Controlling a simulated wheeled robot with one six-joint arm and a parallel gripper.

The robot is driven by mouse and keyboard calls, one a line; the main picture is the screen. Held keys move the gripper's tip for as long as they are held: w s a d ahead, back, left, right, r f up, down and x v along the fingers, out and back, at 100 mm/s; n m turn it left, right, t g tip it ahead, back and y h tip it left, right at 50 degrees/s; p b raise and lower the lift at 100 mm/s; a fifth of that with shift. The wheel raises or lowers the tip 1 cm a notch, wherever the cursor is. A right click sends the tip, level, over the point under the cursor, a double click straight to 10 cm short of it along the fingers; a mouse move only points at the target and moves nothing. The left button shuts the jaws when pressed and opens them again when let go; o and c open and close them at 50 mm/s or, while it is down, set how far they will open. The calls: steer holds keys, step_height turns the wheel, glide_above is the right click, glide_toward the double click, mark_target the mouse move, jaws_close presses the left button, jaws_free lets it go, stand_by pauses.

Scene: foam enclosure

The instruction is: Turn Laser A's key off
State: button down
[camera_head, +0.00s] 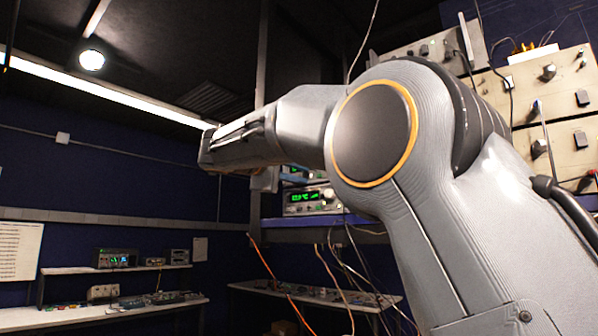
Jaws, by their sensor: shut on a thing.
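My arm fills the right and centre of the head view, with a large round joint ringed in orange. A grey link runs left from that joint and ends in a darker block in front of the back wall. I cannot make out the fingertips of my gripper or anything between them. A unit with a green lit display (308,200) stands on a blue-edged shelf behind the arm. No label for Laser A is readable, and I cannot identify its key.
Beige panels with knobs (560,110) rise at the right, partly behind my arm. Cables (350,262) hang below the shelf (318,236). A bench (100,313) with small electronics stands at lower left, under a shelf with instruments (117,259). A paper sheet (20,250) hangs at far left.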

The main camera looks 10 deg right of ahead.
steer(key=shift+n, duration=0.7)
steer(key=c, duration=1.6)
jaws_free()
steer(key=shift+c, duration=0.2)
steer(key=b+v, duration=0.2)
steer(key=v, duration=0.6)
steer(key=shift+b, duration=0.4)
steer(key=shift+w, duration=0.1)
